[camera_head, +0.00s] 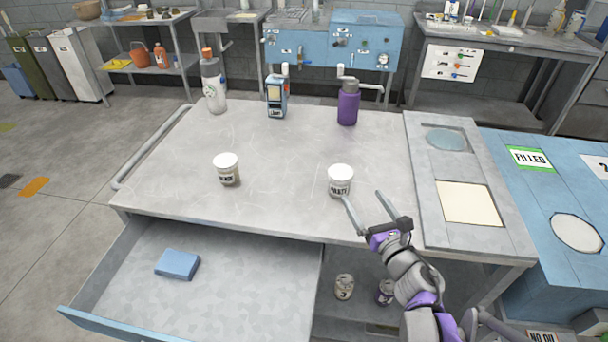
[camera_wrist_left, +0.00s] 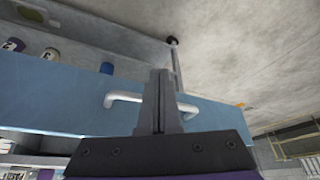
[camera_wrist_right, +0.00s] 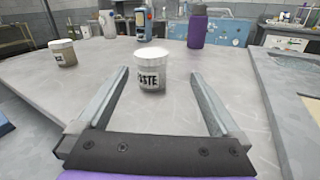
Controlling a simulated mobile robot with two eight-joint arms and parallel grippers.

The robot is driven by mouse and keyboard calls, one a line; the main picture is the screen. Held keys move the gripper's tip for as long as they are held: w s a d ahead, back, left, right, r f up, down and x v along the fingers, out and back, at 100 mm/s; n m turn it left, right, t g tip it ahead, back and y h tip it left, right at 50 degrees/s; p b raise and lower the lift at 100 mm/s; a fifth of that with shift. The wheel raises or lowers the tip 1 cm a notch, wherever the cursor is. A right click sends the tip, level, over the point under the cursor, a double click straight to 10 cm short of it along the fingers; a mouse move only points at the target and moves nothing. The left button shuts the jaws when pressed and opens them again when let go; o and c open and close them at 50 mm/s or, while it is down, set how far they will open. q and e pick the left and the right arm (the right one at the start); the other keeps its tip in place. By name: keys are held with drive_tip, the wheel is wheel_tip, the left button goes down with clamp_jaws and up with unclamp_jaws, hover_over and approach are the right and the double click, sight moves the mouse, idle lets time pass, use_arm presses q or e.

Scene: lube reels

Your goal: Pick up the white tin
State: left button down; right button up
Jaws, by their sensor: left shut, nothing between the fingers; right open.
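A white tin with a white lid and dark lettering ending in "STE" (camera_head: 340,182) stands upright near the front right of the grey tabletop. It also shows in the right wrist view (camera_wrist_right: 151,72), ahead of and between the fingers. A second, similar white tin (camera_head: 227,170) stands to its left, and in the right wrist view (camera_wrist_right: 62,53) it is at the left. My right gripper (camera_head: 362,200) is open and empty, just in front of the right tin. My left gripper (camera_wrist_left: 160,75) is shut and empty, before a blue drawer front; the head view does not show it.
An open drawer (camera_head: 225,300) holds a blue block (camera_head: 178,264). Two small cans stand below the tabletop. The table's middle is clear.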

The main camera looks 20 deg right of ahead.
sight(345, 181)
drive_tip(key=shift+n+y, duration=0.4)
drive_tip(key=shift+n, duration=0.5)
drive_tip(key=w, duration=0.5)
drive_tip(key=shift+w+a+f, duration=0.2)
drive_tip(key=shift+w+a, duration=0.1)
drive_tip(key=shift+w, duration=0.1)
drive_tip(key=w+b, duration=0.1)
drive_tip(key=w, duration=0.4)
drive_tip(key=shift+w+a+f, duration=0.1)
drive_tip(key=shift+w+a, duration=0.05)
drive_tip(key=shift+w, duration=0.15)
drive_tip(key=c, duration=1.4)
